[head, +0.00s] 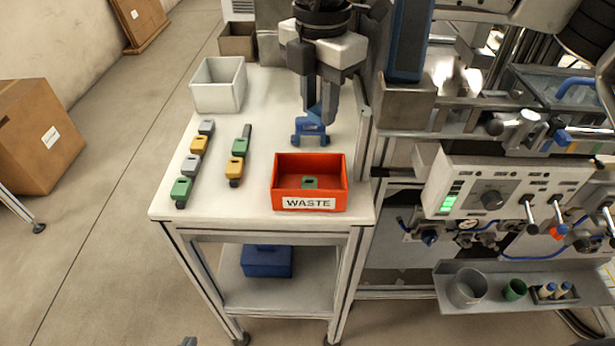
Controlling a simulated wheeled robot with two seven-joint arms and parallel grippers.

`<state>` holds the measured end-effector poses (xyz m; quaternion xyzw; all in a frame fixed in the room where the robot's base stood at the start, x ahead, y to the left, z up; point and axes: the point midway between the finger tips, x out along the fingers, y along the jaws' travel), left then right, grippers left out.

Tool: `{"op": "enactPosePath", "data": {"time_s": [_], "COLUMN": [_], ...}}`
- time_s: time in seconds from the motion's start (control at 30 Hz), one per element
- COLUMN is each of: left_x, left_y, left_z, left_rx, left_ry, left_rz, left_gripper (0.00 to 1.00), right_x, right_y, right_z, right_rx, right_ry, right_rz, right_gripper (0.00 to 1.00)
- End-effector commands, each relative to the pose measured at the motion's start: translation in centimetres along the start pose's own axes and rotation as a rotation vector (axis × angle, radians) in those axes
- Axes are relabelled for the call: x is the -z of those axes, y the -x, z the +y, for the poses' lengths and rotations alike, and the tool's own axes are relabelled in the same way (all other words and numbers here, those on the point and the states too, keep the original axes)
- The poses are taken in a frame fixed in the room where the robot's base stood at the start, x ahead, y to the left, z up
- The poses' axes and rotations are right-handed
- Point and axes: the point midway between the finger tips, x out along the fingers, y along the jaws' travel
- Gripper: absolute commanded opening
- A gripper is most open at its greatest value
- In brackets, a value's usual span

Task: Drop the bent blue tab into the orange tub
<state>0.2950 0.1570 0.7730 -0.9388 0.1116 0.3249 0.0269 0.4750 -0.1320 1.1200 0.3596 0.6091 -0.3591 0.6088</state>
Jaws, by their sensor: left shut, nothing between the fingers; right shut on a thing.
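The bent blue tab (310,127) hangs from my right gripper (321,112), which is shut on it. The tab is just behind the orange tub in the picture; I cannot tell whether its lower ends touch the table. The orange tub (309,196), with a WASTE label, stands near the front right of the white table. A green piece (310,183) lies inside it. Only a small grey tip of my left gripper (188,341) shows at the bottom edge; it is shut and empty, far from the table top.
Two rows of grey, yellow and green blocks (236,165) lie on the table (250,205), left of the tub. A white bin (219,85) stands at the back left. A machine with a control panel (490,190) stands close on the right. A blue box (266,262) is on the lower shelf.

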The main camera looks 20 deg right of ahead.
Motion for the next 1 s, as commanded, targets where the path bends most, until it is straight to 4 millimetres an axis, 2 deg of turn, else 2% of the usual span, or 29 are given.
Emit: {"op": "enactPosePath", "data": {"time_s": [0.27,0.43,0.6,0.87,0.9,1.0], "left_x": [-0.1,-0.9,-0.6,0.0,0.0,0.0], "left_y": [-0.1,-0.7,-0.7,-0.5,-0.5,-0.5], "left_z": [0.0,0.2,0.5,0.6,0.5,0.5], "left_rx": [-0.001,-0.005,-0.011,-0.013,-0.013,-0.012], "left_ry": [0.001,0.002,0.003,0.003,0.003,0.003], "left_rz": [-0.001,-0.004,0.005,0.016,0.016,0.014], "left_gripper": [0.0,0.0,0.0,0.0,0.0,0.0], "right_x": [0.0,0.0,0.0,0.0,0.0,0.0], "right_y": [-3.1,-5.0,-5.7,-5.8,-5.8,-5.8], "right_z": [-0.1,0.0,0.0,0.0,0.0,0.0], "right_rx": [0.003,0.001,0.0,0.001,0.001,0.001], "right_ry": [-0.001,-0.001,0.0,0.0,0.0,0.0], "right_rz": [0.0,-0.001,-0.001,-0.001,-0.001,0.0], "right_gripper": [0.05,0.05,0.05,0.05,0.29,0.52]}}
